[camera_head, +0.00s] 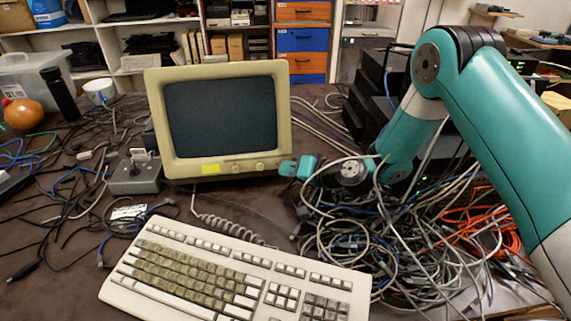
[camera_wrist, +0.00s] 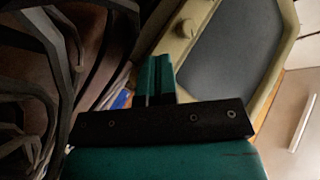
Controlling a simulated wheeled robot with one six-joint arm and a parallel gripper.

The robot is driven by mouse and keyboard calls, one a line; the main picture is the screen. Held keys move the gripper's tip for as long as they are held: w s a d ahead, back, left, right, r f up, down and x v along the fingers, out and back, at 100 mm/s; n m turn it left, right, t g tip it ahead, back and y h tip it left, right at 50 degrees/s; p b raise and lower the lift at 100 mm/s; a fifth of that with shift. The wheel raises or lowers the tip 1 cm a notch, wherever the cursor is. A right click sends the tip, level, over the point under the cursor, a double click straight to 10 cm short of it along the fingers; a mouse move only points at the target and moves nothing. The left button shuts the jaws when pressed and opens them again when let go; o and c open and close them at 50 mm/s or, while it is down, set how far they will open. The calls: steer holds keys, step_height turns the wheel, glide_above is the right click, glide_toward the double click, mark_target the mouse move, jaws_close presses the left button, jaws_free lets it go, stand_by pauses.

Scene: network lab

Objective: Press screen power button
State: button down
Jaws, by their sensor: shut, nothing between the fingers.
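The screen (camera_head: 222,117) is a beige CRT monitor with a dark display, standing upright at the centre of the table. In the wrist view the bezel edge, a knob (camera_wrist: 187,28) and the dark glass (camera_wrist: 235,50) show at the upper right. My teal gripper (camera_head: 287,168) is beside the monitor's lower right corner. In the wrist view its fingers (camera_wrist: 154,76) are together and empty, close to the bezel. Contact cannot be told.
A beige keyboard (camera_head: 235,272) lies in front of the monitor. A thick heap of grey cables (camera_head: 350,240) lies under my arm, with orange cables (camera_head: 475,225) at the right. A grey box (camera_head: 135,178) and loose cables lie left. Black equipment (camera_head: 365,95) stands behind my arm.

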stand_by(0.3)
steer(key=shift+s+r, duration=0.2)
steer(key=shift+s, duration=0.35)
steer(key=shift+s+d+r+b, duration=0.1)
steer(key=shift+s+r+b, duration=0.2)
steer(key=shift+s, duration=0.65)
steer(key=shift+s+d+r+b, duration=0.1)
steer(key=shift+s+r+b, duration=0.15)
steer(key=shift+s, duration=0.7)
steer(key=shift+s+d+r+b, duration=0.1)
steer(key=shift+s+r+b, duration=0.2)
steer(key=shift+s, duration=0.65)
